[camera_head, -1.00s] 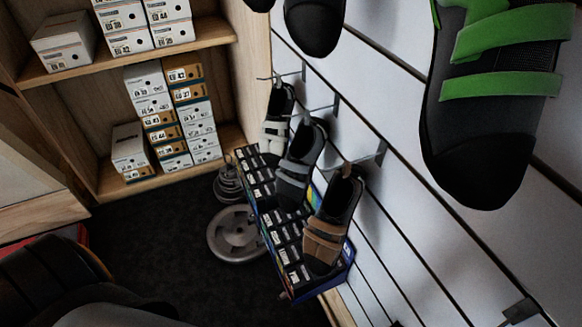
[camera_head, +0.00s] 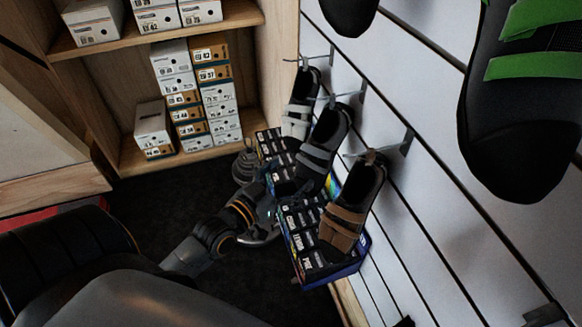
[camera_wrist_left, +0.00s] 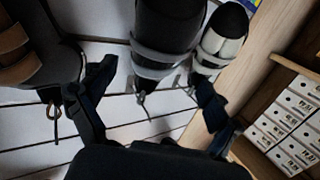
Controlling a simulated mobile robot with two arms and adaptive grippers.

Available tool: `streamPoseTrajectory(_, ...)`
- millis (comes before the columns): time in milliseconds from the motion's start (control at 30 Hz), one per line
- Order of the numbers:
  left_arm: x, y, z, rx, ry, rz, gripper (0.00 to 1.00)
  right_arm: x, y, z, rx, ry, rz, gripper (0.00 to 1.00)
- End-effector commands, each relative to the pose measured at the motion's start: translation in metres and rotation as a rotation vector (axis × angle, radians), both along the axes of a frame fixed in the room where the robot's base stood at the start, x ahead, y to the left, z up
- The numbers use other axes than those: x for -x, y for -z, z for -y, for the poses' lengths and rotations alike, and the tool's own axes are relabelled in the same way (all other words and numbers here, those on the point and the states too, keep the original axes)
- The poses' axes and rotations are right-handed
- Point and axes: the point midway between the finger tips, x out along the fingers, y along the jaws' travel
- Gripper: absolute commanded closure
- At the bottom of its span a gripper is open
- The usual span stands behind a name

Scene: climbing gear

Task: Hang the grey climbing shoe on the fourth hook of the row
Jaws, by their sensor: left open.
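The grey climbing shoe (camera_head: 320,155), dark with grey straps, hangs toe down from a hook (camera_head: 345,97) on the slatted wall. A white-strapped shoe (camera_head: 299,108) hangs to its left and a brown-strapped shoe (camera_head: 350,212) to its right. My left gripper (camera_head: 281,188) is just left of the grey shoe and not touching it as far as I can tell. In the left wrist view its open fingers (camera_wrist_left: 152,98) stand wide apart, with the grey shoe (camera_wrist_left: 166,50) beyond and between them. The right gripper is out of view.
A rack of dark labelled boxes (camera_head: 313,266) stands right under the hanging shoes. Shelves with shoe boxes (camera_head: 173,82) fill the back left. A large green-strapped shoe (camera_head: 520,120) is close at right. A bare bracket (camera_head: 543,314) sits on the wall at lower right.

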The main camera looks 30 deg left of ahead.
Motion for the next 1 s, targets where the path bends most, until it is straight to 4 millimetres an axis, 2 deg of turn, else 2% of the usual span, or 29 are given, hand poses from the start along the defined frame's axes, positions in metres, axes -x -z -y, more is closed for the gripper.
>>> streamPoseTrajectory(33, 0.001, -0.014, 0.003, 0.001, 0.009, 0.026, 0.1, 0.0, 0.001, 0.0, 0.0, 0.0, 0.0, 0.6)
streamPoseTrajectory(100, 0.002, -0.025, 0.005, 0.005, 0.015, 0.047, 0.1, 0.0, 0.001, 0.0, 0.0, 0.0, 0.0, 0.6)
streamPoseTrajectory(267, -0.007, -0.031, 0.006, 0.007, 0.016, 0.058, 0.1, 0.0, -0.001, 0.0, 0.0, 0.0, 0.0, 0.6)
streamPoseTrajectory(367, -0.02, -0.032, 0.008, 0.007, 0.015, 0.059, 0.1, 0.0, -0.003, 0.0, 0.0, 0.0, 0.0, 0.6)
streamPoseTrajectory(800, -0.103, -0.031, 0.02, 0.005, 0.015, 0.058, 0.1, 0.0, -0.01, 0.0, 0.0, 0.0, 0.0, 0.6)
streamPoseTrajectory(1000, -0.126, -0.03, 0.024, 0.007, 0.016, 0.057, 0.1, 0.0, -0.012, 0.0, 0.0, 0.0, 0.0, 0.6)
